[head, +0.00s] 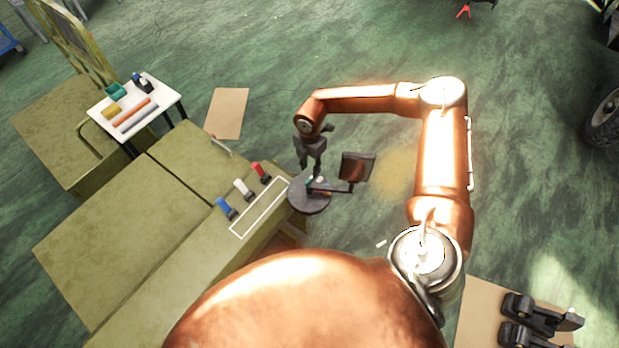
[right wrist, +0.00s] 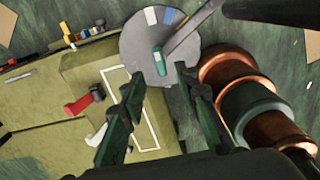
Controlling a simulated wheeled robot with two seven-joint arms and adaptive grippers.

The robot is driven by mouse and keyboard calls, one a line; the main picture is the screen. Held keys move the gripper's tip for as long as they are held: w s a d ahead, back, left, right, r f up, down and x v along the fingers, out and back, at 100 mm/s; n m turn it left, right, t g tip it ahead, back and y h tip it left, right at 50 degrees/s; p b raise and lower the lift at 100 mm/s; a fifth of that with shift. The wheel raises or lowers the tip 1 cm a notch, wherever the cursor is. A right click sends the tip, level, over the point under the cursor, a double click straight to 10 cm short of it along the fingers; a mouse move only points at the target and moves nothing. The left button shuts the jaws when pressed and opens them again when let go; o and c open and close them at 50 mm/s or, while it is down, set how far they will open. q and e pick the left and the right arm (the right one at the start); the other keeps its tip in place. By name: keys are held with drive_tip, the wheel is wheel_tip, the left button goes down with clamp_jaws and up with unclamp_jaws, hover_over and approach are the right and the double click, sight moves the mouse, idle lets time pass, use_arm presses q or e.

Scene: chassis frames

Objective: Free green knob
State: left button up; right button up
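The green knob (right wrist: 159,60) lies on a round grey disc (right wrist: 135,45) in the right wrist view. A grey bar (right wrist: 192,32) reaches over the disc close to the knob. In the head view the disc (head: 300,203) stands beside the olive chassis, and the knob is mostly hidden by my gripper. My right gripper (head: 311,174) points down over the disc. Its two fingers stand apart and empty in the wrist view (right wrist: 157,82), with the knob just beyond the gap between their tips. My left gripper is not in view.
Red (head: 260,171), white (head: 243,188) and blue (head: 227,208) knobs stand on the chassis by a white outline (head: 259,208). A dark panel (head: 356,167) on an arm rises beside the disc. A white side table (head: 166,96) holds coloured parts. Green floor lies open beyond.

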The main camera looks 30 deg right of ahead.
sight(310, 179)
wheel_tip(310, 179, down, 7)
drive_tip(key=shift+a+f+p, duration=0.1)
drive_tip(key=shift+f+p, duration=0.05)
drive_tip(key=shift+p, duration=0.25)
drive_tip(key=shift+c, duration=0.7)
clamp_jaws()
